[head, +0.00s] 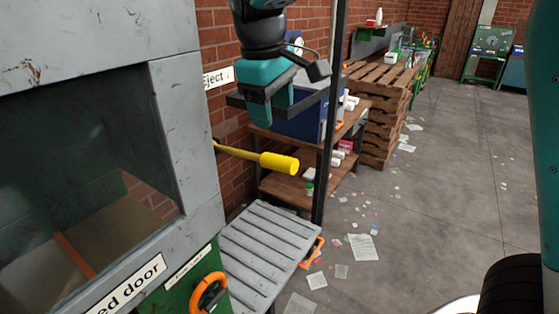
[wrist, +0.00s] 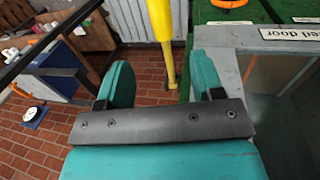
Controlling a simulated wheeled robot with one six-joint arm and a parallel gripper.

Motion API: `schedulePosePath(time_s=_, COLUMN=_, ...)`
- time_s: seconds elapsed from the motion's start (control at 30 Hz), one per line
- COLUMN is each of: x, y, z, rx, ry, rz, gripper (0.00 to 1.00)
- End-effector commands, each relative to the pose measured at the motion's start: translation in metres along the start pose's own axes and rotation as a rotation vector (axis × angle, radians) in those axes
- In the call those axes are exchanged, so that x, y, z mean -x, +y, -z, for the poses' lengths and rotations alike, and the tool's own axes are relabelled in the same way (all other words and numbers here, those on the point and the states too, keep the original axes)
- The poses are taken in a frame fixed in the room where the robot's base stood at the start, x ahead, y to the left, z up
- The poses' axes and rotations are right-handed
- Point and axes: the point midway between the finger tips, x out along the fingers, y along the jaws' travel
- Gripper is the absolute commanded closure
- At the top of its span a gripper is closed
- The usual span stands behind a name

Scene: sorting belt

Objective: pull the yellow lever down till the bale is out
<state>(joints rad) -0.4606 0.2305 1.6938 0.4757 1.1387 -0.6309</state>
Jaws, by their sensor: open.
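The yellow lever (head: 265,161) sticks out roughly level from the right side of the grey-green machine (head: 175,75), below a sign ending in "ject". My gripper (head: 268,105) is above the lever in the head view, open and empty, with a gap between them. In the wrist view, the lever (wrist: 162,30) shows beyond and between the two teal fingers of my gripper (wrist: 163,78), and I see no contact. No bale can be made out. The grey slatted platform (head: 268,245) below the lever is bare.
A dark upright post (head: 330,130) stands just right of the lever. A wooden shelf (head: 285,190) with a blue box is behind it, and stacked pallets (head: 385,110) are farther back. An orange handwheel (head: 208,292) is on the machine's front. The floor at right is open, with scattered papers.

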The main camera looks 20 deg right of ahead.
Motion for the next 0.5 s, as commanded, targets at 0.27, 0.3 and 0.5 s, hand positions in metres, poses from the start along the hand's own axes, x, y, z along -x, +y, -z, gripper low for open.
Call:
schedulePosePath(time_s=0.27, x=-0.064, y=0.0, z=-0.001, rx=-0.001, ry=-0.005, rz=0.003, gripper=0.39)
schedulePosePath(time_s=0.3, x=-0.072, y=0.0, z=-0.001, rx=-0.001, ry=-0.005, rz=0.004, gripper=0.39)
schedulePosePath(time_s=0.5, x=-0.106, y=0.0, z=-0.001, rx=-0.001, ry=-0.002, rz=0.002, gripper=0.39)
